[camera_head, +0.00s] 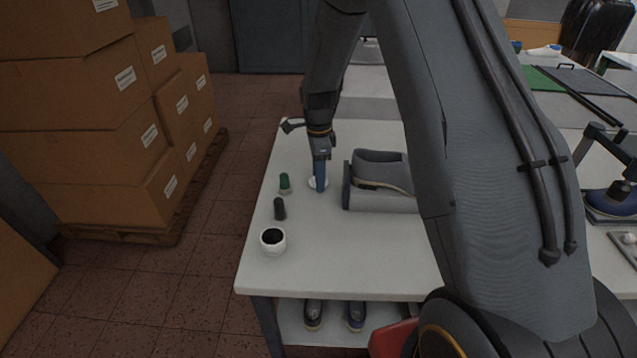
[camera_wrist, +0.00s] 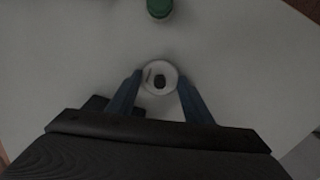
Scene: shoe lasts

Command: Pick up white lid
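The white lid (camera_head: 312,184) lies on the white table, a small round disc partly hidden behind my gripper (camera_head: 320,187). In the wrist view the lid (camera_wrist: 160,77) is a pale disc with a dark spot in its middle. My gripper's two blue fingers (camera_wrist: 158,92) are apart, one on each side of the lid's near part. I cannot tell whether they touch it.
A green-topped bottle (camera_head: 284,183), a dark small cylinder (camera_head: 280,208) and a white jar with dark contents (camera_head: 272,241) stand left of the lid. A grey shoe (camera_head: 382,172) in a grey holder (camera_head: 375,202) stands close on the right. Stacked boxes (camera_head: 80,150) are beyond the table's left edge.

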